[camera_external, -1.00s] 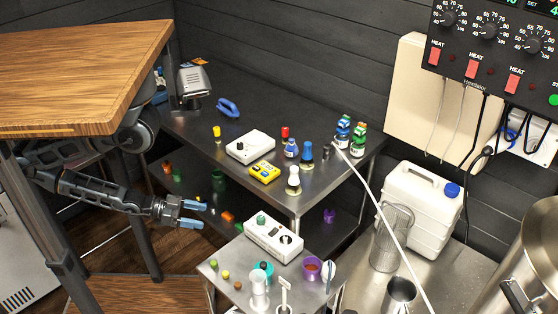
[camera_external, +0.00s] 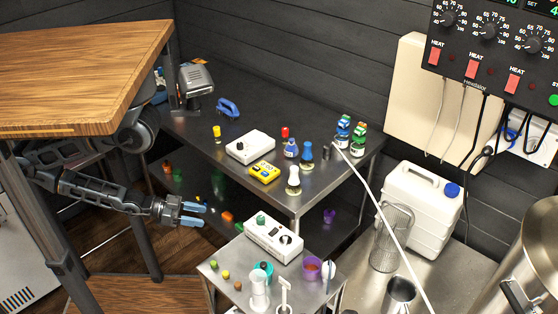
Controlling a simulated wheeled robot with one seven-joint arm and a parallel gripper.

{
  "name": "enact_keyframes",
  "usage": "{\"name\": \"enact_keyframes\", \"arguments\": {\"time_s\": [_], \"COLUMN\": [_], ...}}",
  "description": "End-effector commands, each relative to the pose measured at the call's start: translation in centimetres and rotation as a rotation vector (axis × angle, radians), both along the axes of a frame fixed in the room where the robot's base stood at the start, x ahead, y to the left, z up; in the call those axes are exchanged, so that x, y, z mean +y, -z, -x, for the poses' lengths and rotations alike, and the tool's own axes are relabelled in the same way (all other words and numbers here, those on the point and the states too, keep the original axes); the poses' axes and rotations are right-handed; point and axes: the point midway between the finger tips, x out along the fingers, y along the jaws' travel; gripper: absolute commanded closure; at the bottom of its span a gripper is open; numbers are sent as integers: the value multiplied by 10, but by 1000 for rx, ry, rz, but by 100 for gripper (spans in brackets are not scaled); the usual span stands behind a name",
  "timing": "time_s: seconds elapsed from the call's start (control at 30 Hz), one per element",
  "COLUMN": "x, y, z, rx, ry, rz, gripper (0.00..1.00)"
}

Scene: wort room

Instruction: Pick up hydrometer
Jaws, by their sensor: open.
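My gripper (camera_external: 202,215) is open and empty, with its pale blue fingers pointing right. It is in front of the dark bench, left of the small steel cart (camera_external: 236,285). I cannot clearly identify a hydrometer. A slim upright dark-and-white item (camera_external: 330,275) on the right side of the cart could be it, but it is too small to be sure. My gripper is well apart from that item.
The dark bench (camera_external: 290,95) carries small bottles and devices. A wooden tabletop (camera_external: 80,75) stands above my arm at left.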

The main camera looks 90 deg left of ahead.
Motion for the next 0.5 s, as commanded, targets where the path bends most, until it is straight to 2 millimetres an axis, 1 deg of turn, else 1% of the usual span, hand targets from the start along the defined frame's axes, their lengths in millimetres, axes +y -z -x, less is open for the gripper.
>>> {"name": "enact_keyframes", "arguments": {"time_s": [0.03,0.2,0.4,0.5], "x": [0,0,0,-2], "y": [0,0,0,0], "z": [0,0,0,-7], "rx": [0,0,-1,-10], "ry": [0,0,0,14], "rz": [0,0,0,0], "gripper": [52,66,66,66]}}
